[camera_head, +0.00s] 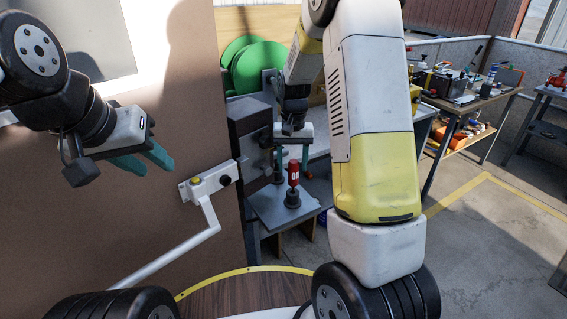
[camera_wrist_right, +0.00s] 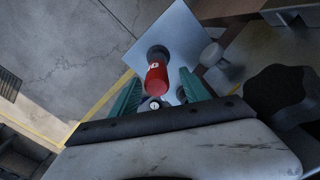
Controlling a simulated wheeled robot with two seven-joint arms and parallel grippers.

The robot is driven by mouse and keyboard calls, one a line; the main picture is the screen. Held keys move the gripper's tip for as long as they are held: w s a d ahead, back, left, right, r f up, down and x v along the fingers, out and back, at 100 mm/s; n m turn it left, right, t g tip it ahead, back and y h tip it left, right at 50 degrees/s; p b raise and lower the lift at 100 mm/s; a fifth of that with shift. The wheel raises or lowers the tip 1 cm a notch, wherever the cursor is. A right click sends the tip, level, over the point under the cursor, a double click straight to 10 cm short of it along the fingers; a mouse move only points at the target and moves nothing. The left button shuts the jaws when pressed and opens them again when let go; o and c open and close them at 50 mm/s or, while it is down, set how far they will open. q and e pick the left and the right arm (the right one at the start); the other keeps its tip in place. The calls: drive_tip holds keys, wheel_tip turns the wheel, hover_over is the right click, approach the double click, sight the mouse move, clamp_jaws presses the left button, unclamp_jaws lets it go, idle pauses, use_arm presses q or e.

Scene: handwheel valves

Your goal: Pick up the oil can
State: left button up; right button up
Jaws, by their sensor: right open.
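The oil can (camera_head: 293,174) is a small red can with white lettering. It stands upright on a dark round base on a grey plate (camera_head: 268,205). In the right wrist view the red can (camera_wrist_right: 157,78) shows between the two teal fingers, nearer the left one, with a gap on each side. My right gripper (camera_head: 292,162) points down over the plate, open, its fingers on either side of the can's upper part in the picture. Whether they reach down around it I cannot tell. My left gripper (camera_head: 150,161) is open and empty, apart at the left.
A grey machine (camera_head: 248,125) stands behind the plate. A dark round knob (camera_wrist_right: 278,90) is close to my right gripper's right side. A white lever handle (camera_head: 200,232) is on the brown panel at left. Workbenches (camera_head: 465,100) with tools stand at right; the floor between is clear.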

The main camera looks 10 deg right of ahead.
sight(293, 172)
wheel_tip(293, 172, down, 4)
drive_tip(key=shift+s+d+r, duration=0.15)
drive_tip(key=shift+r, duration=0.05)
clamp_jaws()
drive_tip(key=shift+r, duration=0.1)
